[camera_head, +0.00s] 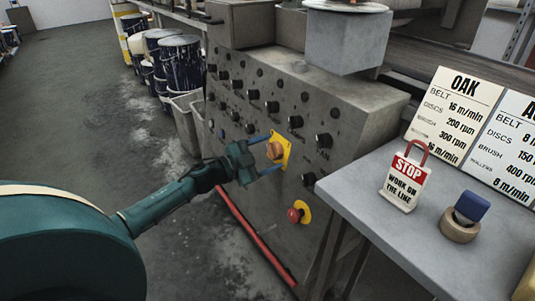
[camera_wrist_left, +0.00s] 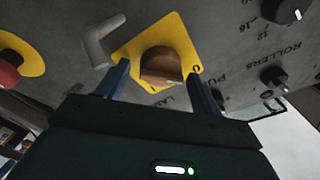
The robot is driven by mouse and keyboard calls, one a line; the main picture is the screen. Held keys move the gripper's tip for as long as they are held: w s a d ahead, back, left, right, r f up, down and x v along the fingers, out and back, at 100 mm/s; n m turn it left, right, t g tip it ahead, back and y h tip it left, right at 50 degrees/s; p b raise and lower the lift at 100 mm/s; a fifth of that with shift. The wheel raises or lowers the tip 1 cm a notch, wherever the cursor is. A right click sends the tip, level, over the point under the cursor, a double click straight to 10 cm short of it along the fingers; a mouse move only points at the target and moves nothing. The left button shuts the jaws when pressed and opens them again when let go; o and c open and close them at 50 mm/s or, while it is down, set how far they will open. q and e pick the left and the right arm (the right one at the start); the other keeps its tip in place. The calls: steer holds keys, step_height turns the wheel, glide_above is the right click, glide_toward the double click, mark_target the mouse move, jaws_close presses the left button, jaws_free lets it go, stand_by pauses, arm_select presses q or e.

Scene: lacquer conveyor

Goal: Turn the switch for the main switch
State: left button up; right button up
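The main switch is an orange-brown rotary knob (camera_head: 275,150) on a yellow plate (camera_head: 286,143) on the slanted grey control panel. In the left wrist view the knob (camera_wrist_left: 160,66) and the yellow plate (camera_wrist_left: 129,47) are close in front of me, with letters partly readable on the plate. My left gripper (camera_head: 268,154) is open, its two blue fingers spread on either side of the knob. In the wrist view the fingers (camera_wrist_left: 159,84) frame the knob; I cannot tell whether they touch it. My right gripper is not in view.
A red stop button (camera_head: 295,215) sits below the switch. Several black knobs (camera_head: 296,121) surround it. A grey bent lever (camera_wrist_left: 100,42) is beside the plate. A red STOP padlock tag (camera_head: 406,180) and blue-topped stamp (camera_head: 471,207) stand on the grey table (camera_head: 380,230). Bins and drums stand behind.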

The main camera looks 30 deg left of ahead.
arm_select(q)
steer(key=c, duration=0.9)
steer(key=shift+f+m, duration=0.1)
steer(key=shift+m, duration=0.3)
steer(key=m+g+h, duration=0.1)
steer(key=m, duration=0.3)
steer(key=m+g, duration=0.1)
steer(key=m, duration=0.4)
steer(key=shift+f, duration=0.1)
steer(key=m+g, duration=0.1)
steer(key=m, duration=0.4)
steer(key=shift+a, duration=0.1)
steer(key=shift+a+m, duration=0.1)
steer(key=shift+m, duration=2.1)
